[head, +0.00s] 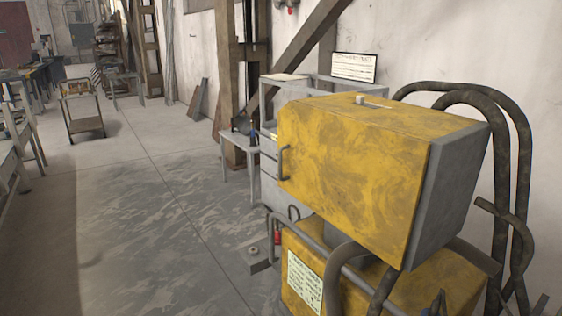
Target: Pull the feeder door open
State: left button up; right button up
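The feeder is a worn yellow and grey box at the right of the head view. Its large yellow face, which looks like the feeder door (350,182), lies flush with the box and appears closed. A small grey bar handle (284,163) stands at the left edge of this face. The grey side (452,190) of the box faces right. Neither of my grippers shows in this view, and nothing touches the handle.
Thick dark hoses (522,150) loop behind the box at right. Below it are a yellow base (300,250) and bent grey pipes. A small table (236,141) stands behind at left. A cart (86,125) is farther back. The floor (150,220) at left is clear.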

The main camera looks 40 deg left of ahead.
aim_at(365, 180)
jog(key=u, duration=1.2)
